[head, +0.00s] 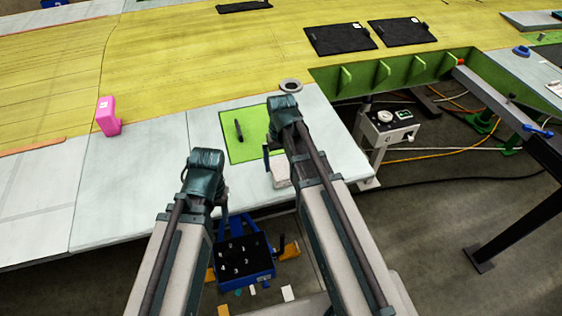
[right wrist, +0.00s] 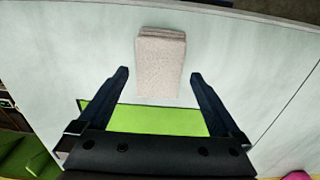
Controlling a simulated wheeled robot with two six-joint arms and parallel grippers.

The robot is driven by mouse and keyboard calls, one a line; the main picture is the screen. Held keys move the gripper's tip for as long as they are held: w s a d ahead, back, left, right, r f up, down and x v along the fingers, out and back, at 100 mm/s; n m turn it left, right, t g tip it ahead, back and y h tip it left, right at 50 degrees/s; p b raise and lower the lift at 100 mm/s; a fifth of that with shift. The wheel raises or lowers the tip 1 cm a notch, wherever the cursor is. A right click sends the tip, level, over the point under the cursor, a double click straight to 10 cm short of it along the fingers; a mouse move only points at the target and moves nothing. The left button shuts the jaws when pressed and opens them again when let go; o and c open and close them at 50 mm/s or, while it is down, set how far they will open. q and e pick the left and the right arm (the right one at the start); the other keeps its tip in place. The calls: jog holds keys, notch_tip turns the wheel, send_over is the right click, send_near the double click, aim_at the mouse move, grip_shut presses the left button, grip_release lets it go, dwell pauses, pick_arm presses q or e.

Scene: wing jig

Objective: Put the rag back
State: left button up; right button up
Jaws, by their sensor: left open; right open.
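The rag (head: 281,172) is a pale, folded cloth lying flat on the light panel near its front edge, beside the green mat (head: 232,148). In the head view my right arm partly hides it. In the right wrist view the rag (right wrist: 160,50) lies ahead of and between the open fingers of my right gripper (right wrist: 159,74); whether they touch it I cannot tell. My right gripper (head: 270,155) is above the panel by the rag. My left gripper (head: 222,203) is at the panel's front edge, open, with nothing seen in it.
A dark pen-like tool (head: 239,130) lies on the green mat. A blue tray (head: 245,262) sits below the front edge. The panel left of the mat is clear.

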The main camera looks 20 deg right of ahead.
aim_at(281, 169)
notch_tip(281, 169, up, 8)
jog(key=p, duration=0.7)
jog(key=s+a+n+h, duration=0.1)
jog(key=s+a+n, duration=0.2)
jog(key=s+a, duration=0.7)
jog(key=s, duration=0.4)
jog(key=shift+s+a+b, duration=0.15)
jog(key=shift+a+b, duration=0.05)
jog(key=shift+b, duration=0.1)
jog(key=shift+f, duration=0.15)
notch_tip(281, 169, down, 20)
jog(key=b, duration=2)
jog(key=shift+f, duration=0.15)
